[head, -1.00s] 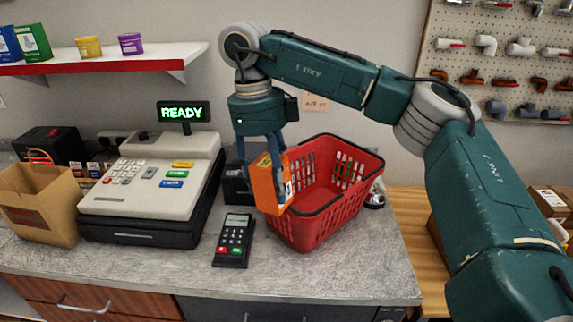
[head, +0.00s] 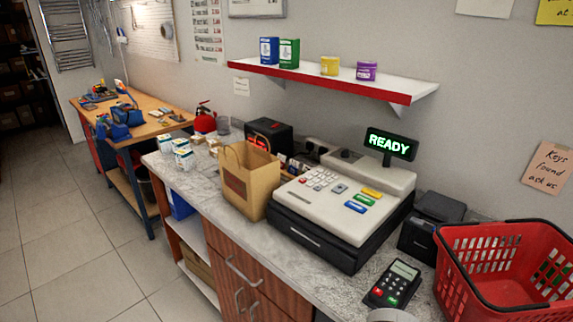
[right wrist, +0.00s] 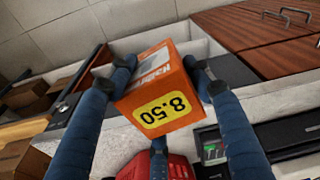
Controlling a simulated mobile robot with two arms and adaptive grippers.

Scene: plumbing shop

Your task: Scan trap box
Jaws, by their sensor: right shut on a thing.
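My right gripper (right wrist: 161,64) shows only in the right wrist view. Its dark blue fingers are shut on an orange box (right wrist: 150,84) with white lettering and a yellow price label reading 8.50, upside down in this view. The box is held between the fingertips. In the head view, a black device with a red glow (head: 270,138) stands on the counter behind the paper bag, partly hidden by it. The cash register (head: 340,205) has a display (head: 390,145) reading READY. My left gripper is in neither view.
A red basket (head: 508,283) stands at the right of the grey counter, with a card terminal (head: 393,283) left of it. A brown paper bag (head: 250,182) stands left of the register.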

